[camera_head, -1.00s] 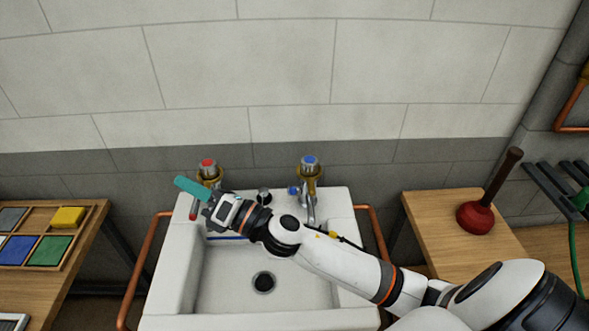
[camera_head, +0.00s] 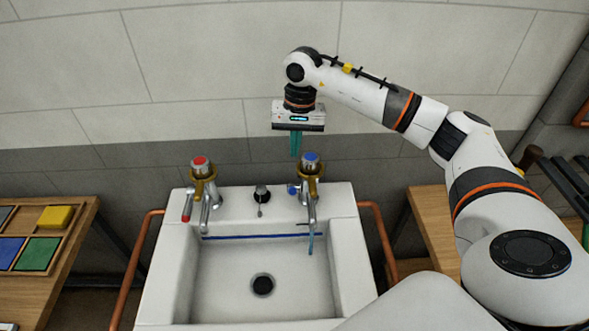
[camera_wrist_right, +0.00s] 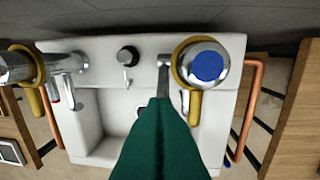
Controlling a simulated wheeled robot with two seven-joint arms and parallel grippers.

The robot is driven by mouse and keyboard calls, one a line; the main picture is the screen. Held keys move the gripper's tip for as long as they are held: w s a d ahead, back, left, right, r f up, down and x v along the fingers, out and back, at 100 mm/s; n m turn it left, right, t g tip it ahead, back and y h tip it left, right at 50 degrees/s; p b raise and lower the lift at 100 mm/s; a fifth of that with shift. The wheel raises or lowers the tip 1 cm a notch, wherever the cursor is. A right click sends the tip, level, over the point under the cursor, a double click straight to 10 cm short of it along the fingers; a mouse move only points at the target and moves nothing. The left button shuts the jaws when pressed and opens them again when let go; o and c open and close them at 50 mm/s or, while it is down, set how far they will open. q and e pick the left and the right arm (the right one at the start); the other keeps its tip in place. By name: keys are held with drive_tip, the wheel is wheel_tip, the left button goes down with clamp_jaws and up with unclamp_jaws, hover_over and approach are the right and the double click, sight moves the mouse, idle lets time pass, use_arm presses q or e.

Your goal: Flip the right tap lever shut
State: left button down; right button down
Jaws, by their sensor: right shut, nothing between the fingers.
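The right tap (camera_head: 310,172) has a blue cap and a brass-yellow collar, and stands at the sink's back right. My left gripper is not in view.
A black-knobbed fitting (camera_head: 261,192) stands between the taps on the white sink (camera_head: 172,262). Copper pipes (camera_head: 378,245) flank the sink. The wall is close behind.

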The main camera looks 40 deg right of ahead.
sight(294, 190)
drive_tip(key=shift+d+r, duration=0.2)
drive_tip(key=shift+d, duration=0.1)
drive_tip(key=shift+s+f, duration=0.1)
drive_tip(key=f+p, duration=0.1)
drive_tip(key=f, duration=0.1)
drive_tip(key=f+p, duration=0.1)
drive_tip(key=f, duration=0.2)
drive_tip(key=f+p, duration=0.1)
drive_tip(key=f, duration=0.2)
drive_tip(key=shift+a+f, duration=0.25)
drive_tip(key=shift+a, duration=0.15)
drive_tip(key=shift+f, duration=0.7)
